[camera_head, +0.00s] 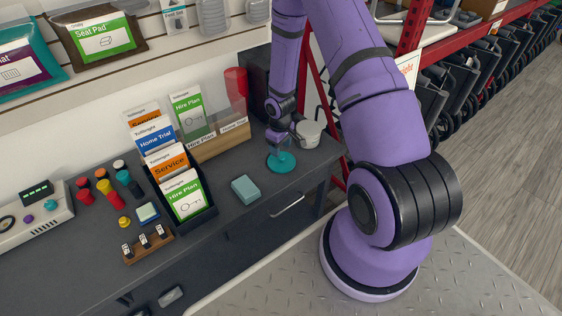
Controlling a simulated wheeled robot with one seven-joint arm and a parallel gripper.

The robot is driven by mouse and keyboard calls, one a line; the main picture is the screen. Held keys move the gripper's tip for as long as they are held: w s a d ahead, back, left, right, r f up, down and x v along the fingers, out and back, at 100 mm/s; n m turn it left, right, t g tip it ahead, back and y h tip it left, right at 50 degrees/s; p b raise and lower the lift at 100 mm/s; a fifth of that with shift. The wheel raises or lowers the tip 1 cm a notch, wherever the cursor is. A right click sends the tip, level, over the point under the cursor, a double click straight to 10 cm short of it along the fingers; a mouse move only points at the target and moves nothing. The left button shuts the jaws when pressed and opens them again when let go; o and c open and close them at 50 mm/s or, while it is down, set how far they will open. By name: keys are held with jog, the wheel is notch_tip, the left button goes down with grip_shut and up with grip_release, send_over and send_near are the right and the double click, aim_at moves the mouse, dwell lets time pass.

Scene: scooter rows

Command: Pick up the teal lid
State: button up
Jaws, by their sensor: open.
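The teal lid (282,163) is a flat round disc lying on the dark grey counter, near its right end. A small bluish, see-through shape stands over its middle; I cannot tell whether it is part of the lid. My gripper (283,141) is just above the lid, pointing down at the end of my purple arm. It is open, and its fingers are small and partly unclear in this view. I cannot tell whether they touch the lid.
A whitish mug-like container (309,134) stands close right of my gripper. A teal block (245,189) lies to the front left. A dark card rack (207,211) and a wooden leaflet holder (225,141) stand left. Red shelving (414,27) rises to the right.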

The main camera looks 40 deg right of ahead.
aim_at(282, 157)
jog(key=shift+d+f, duration=0.2)
jog(key=shift+f, duration=1.15)
jog(key=shift+d+f, duration=0.15)
jog(key=shift+f, duration=1.15)
jog(key=c, duration=1)
